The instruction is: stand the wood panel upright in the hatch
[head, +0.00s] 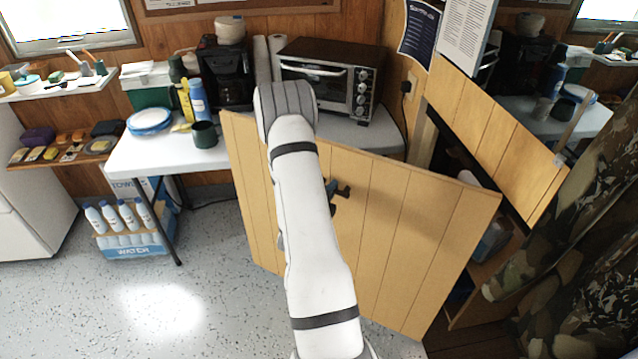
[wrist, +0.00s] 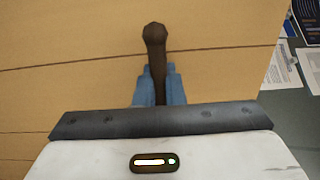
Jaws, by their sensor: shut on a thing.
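The wood panel (head: 400,230) is a broad, light plank-patterned board, standing tilted in front of the table in the head view. It fills most of the wrist view (wrist: 70,50). My gripper (head: 338,191) is at the panel's middle, partly hidden behind my arm. In the wrist view its blue fingers (wrist: 157,88) are shut on either side of a brown handle (wrist: 155,45) on the panel. The hatch (head: 428,148) seems to be the dark opening at the right, behind the panel's right edge. Its lower part is mostly hidden by the panel.
A white table (head: 160,158) carries a toaster oven (head: 330,75), coffee maker (head: 228,75), green mug (head: 204,134) and bottles. A bottle pack (head: 130,240) is on the floor at left. A camouflage curtain (head: 560,240) hangs at right. The left front floor is clear.

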